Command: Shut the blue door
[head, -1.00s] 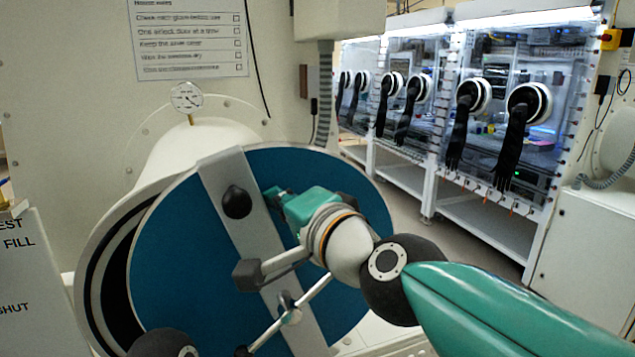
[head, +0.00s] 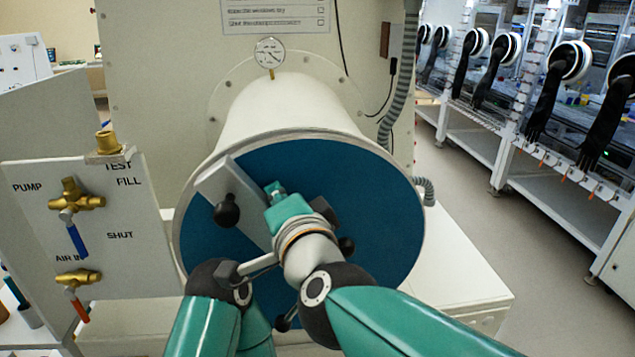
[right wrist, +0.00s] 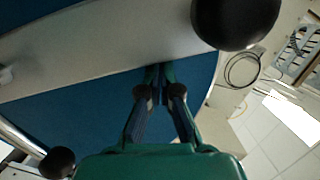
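The blue door (head: 385,215) is a round panel with a grey bar (head: 222,185) across it and dark knobs. It covers the front of the white cylindrical chamber (head: 290,108), its edge close to the rim; I cannot tell whether a thin gap remains. My right gripper (head: 274,188) is in front of the door beside the bar. In the right wrist view its fingertips (right wrist: 160,74) are together at the bar's edge, with nothing seen between them. My left arm comes in at the bottom; its gripper does not show.
A valve panel (head: 105,225) with brass valves and blue and red levers stands at the left. A gauge (head: 270,53) sits above the chamber. A white ledge (head: 465,285) lies at the right. Gloveboxes with black gloves (head: 545,100) line the far right, beyond open floor.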

